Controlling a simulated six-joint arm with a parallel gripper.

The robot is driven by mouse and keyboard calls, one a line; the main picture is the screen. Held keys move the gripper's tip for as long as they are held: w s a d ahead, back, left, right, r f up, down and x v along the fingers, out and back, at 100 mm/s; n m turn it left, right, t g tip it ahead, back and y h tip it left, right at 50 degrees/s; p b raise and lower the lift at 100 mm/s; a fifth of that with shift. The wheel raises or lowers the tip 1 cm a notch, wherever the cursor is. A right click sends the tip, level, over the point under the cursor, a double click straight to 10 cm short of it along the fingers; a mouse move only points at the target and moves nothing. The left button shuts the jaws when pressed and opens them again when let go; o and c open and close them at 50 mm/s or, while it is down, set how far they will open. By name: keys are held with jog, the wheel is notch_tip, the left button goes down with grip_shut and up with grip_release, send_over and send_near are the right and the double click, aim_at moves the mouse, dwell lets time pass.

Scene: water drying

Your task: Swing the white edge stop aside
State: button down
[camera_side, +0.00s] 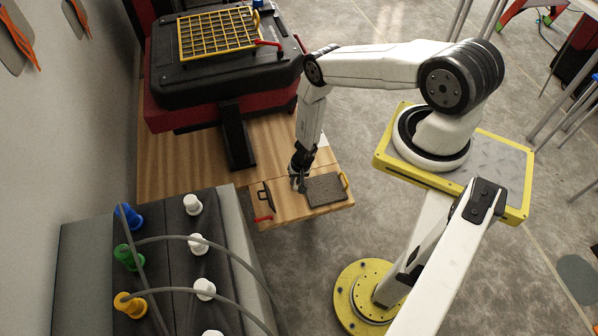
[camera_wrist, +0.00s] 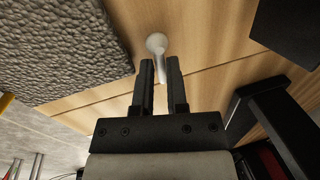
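The white edge stop (camera_wrist: 156,44) has a rounded end and a pale stem in the wrist view. Its rounded end shows just past my fingertips, and the stem runs back between them. My gripper (camera_wrist: 160,66) has its two dark fingers close together, one on each side of the stem. I cannot tell whether they press on it. In the side view my gripper (camera_side: 299,182) is low over the wooden board, beside the left edge of a grey textured pad (camera_side: 326,189). The stop is mostly hidden there by my gripper.
The pad (camera_wrist: 65,45) fills the upper left of the wrist view. A black bracket (camera_side: 266,196) and a red handle (camera_side: 264,218) lie left of my gripper; a yellow handle (camera_side: 344,181) is at the board's right. A black case with a yellow grid (camera_side: 218,33) stands behind.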

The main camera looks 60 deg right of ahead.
jog(key=shift+w+a+m, duration=0.1)
jog(key=shift+m, duration=0.4)
jog(key=shift+w+a+m+t+h, duration=0.15)
jog(key=shift+w+m+h, duration=0.05)
jog(key=shift+m, duration=0.75)
jog(key=shift+w+a+m+t+h, duration=0.15)
jog(key=shift+w+m+h, duration=0.05)
jog(key=shift+m, duration=0.75)
jog(key=shift+w+a+m+h, duration=0.1)
jog(key=shift+w+m+h, duration=0.15)
jog(key=shift+m, duration=0.75)
jog(key=shift+w+m+h, duration=0.15)
jog(key=shift+w+m, duration=0.05)
jog(key=shift+m, duration=0.8)
jog(key=shift+w+m, duration=0.1)
jog(key=shift+m, duration=0.2)
jog(key=c, duration=0.9)
grip_release()
jog(key=shift+s+n, duration=0.25)
jog(key=shift+n, duration=0.55)
